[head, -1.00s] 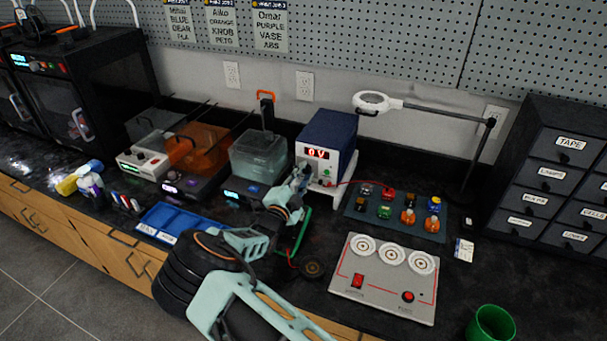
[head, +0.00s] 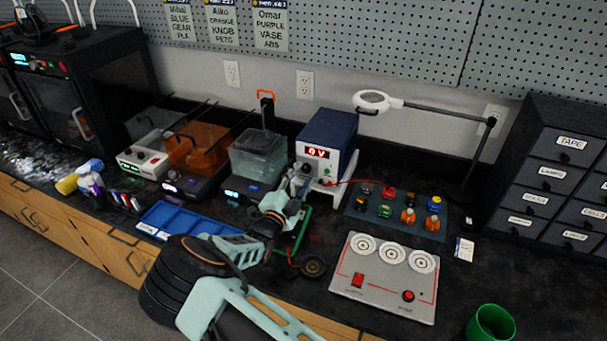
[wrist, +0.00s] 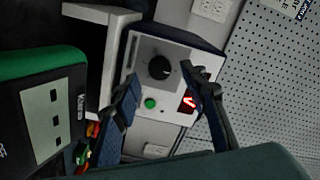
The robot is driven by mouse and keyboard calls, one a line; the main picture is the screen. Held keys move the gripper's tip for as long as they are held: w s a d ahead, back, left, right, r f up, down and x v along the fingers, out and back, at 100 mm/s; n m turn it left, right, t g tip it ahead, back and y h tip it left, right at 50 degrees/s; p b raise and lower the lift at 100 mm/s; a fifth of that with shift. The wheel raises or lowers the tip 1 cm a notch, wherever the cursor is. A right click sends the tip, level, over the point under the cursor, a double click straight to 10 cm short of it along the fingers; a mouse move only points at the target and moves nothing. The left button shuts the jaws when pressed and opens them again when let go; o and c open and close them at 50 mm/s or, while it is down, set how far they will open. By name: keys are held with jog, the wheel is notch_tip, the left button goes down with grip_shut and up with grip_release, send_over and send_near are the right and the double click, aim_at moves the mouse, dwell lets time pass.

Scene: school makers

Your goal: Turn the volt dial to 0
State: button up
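The power supply (head: 325,153) is a dark blue box with a light front panel, standing on a white stand at the back of the bench. Its red display reads 0 V in the head view. The volt dial (wrist: 160,67) is a round black knob on that panel in the wrist view, with a green button (wrist: 151,103) beside it. My gripper (wrist: 165,85) is open in front of the panel. Its two fingers are apart, and the dial shows in the gap beyond their tips. I see no contact with the dial.
A white stand (wrist: 105,60) holds the supply. A red lead (head: 342,184) runs from it. A mat (head: 383,230) with small coloured parts and a grey panel (head: 385,278) lie right. Beakers and other instruments stand left. A green cup (head: 490,324) stands at the front right.

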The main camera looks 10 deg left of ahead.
jog(key=s, duration=0.3)
jog(key=s+a, duration=0.1)
jog(key=s, duration=0.5)
jog(key=shift+s+a, duration=0.15)
jog(key=shift+s, duration=0.15)
